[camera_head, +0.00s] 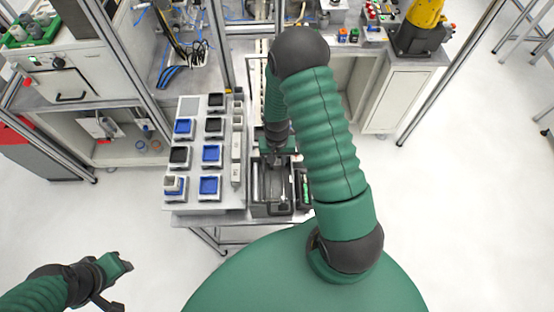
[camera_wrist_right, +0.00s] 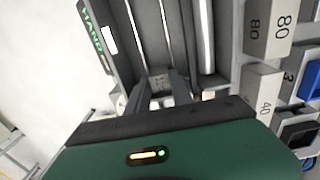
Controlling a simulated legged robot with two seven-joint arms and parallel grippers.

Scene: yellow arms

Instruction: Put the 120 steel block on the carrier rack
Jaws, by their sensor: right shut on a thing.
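My right gripper (camera_head: 277,158) points down over the black carrier rack (camera_head: 272,210) at the right end of the table. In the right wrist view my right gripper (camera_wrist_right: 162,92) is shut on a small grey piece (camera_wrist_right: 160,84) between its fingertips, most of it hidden. No number shows on it, so I cannot tell that it is the 120 steel block. The rack (camera_wrist_right: 125,60) has long slots, and a silver rod lies in one. Grey blocks marked 80 (camera_wrist_right: 268,30) and 40 (camera_wrist_right: 262,92) stand beside the rack. My left gripper (camera_head: 120,282) is open and empty, off the table.
A tray table (camera_head: 205,200) with several blue and black square holders stands left of the rack. A row of grey blocks (camera_head: 238,150) lies between holders and rack. Metal frame posts (camera_head: 133,60) rise behind. Floor at the left and right is free.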

